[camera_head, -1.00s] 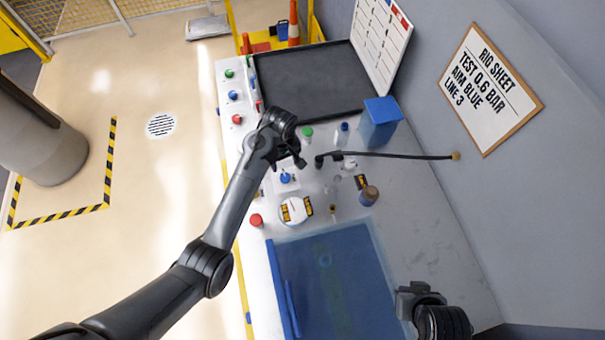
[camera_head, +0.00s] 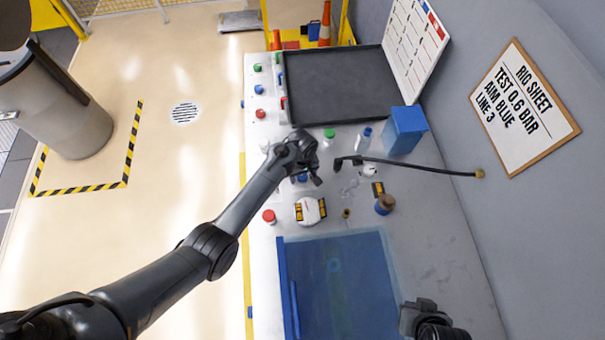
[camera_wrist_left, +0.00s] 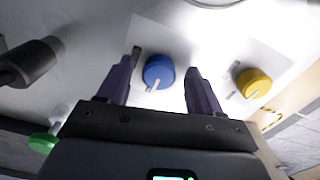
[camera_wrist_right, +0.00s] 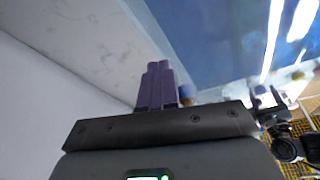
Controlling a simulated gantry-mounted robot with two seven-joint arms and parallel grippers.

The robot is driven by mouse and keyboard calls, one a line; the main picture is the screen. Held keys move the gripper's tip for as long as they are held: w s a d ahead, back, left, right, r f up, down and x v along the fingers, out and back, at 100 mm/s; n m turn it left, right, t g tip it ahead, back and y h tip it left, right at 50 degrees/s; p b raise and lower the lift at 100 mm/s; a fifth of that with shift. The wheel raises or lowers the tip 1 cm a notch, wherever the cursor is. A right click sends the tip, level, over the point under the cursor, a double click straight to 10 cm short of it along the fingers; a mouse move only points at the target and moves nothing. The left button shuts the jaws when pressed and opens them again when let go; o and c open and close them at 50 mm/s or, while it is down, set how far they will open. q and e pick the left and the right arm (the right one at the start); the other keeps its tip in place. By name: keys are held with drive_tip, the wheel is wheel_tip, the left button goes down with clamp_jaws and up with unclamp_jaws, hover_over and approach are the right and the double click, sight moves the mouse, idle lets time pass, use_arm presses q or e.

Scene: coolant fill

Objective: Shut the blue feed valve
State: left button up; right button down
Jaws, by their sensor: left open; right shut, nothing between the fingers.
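The blue feed valve is a round blue knob (camera_wrist_left: 158,72) with a pale handle bar in the left wrist view. It sits between the two spread fingers of my left gripper (camera_wrist_left: 160,80), and I see no finger touching it. In the head view the left gripper (camera_head: 314,170) hangs over the bench and mostly hides the blue knob (camera_head: 301,179). My right gripper (camera_wrist_right: 158,68) is shut and empty. In the head view my right wrist is at the bench's lower right.
A yellow knob (camera_wrist_left: 253,83) stands beside the blue one. A black hose (camera_head: 420,165), a white round gauge (camera_head: 309,211), a red knob (camera_head: 268,216) and a green-capped item (camera_head: 329,134) surround the area. A blue box (camera_head: 404,130) and dark tray (camera_head: 340,85) lie farther back.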

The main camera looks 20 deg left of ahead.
use_arm(q)
drive_tip(key=shift+c, duration=0.3)
drive_tip(key=c, duration=1)
use_arm(e)
drive_tip(key=shift+a, duration=0.1)
